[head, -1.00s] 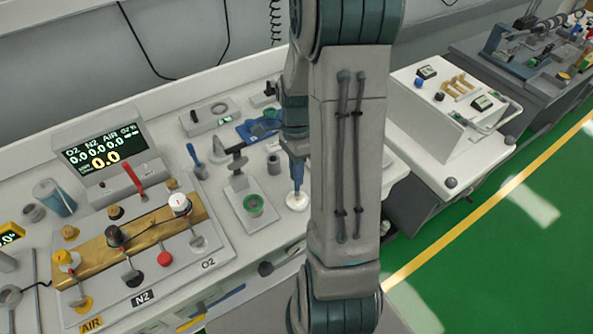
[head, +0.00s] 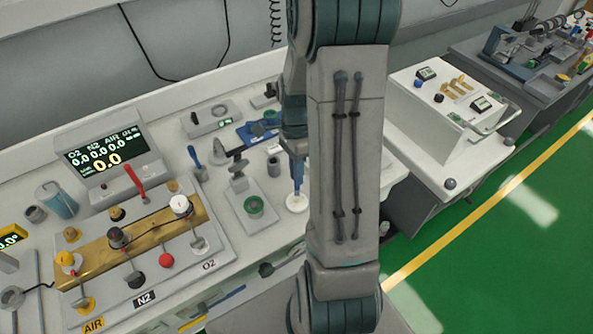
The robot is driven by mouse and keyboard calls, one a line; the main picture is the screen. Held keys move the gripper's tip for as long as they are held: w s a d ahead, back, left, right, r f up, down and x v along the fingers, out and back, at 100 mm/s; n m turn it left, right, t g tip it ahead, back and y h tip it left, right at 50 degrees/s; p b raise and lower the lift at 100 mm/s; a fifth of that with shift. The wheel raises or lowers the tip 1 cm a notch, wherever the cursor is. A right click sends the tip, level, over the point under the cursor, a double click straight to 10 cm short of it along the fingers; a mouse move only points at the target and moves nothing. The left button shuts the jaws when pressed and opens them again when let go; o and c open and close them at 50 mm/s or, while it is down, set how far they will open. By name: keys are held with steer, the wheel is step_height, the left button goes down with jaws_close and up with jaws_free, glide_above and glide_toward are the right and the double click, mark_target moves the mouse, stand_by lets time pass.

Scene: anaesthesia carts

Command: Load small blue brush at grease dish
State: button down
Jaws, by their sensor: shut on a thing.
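My gripper (head: 297,158) is partly hidden behind my own arm. It is shut on the small blue brush (head: 297,174), which points downward. The grease dish (head: 296,203) is a small round white dish on the white bench top, directly below the brush. The brush's lower end appears at or just over the dish. I cannot tell whether it touches the grease.
A grey stand with a green ring (head: 254,207) is just left of the dish. A dark cup (head: 273,166) stands behind it. A gas panel with a brass plate (head: 95,266) fills the left. My arm hides the bench right of the dish.

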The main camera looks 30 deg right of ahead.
steer(key=shift+r+p, duration=1.95)
steer(key=shift+r, duration=0.95)
steer(key=shift+f, duration=0.1)
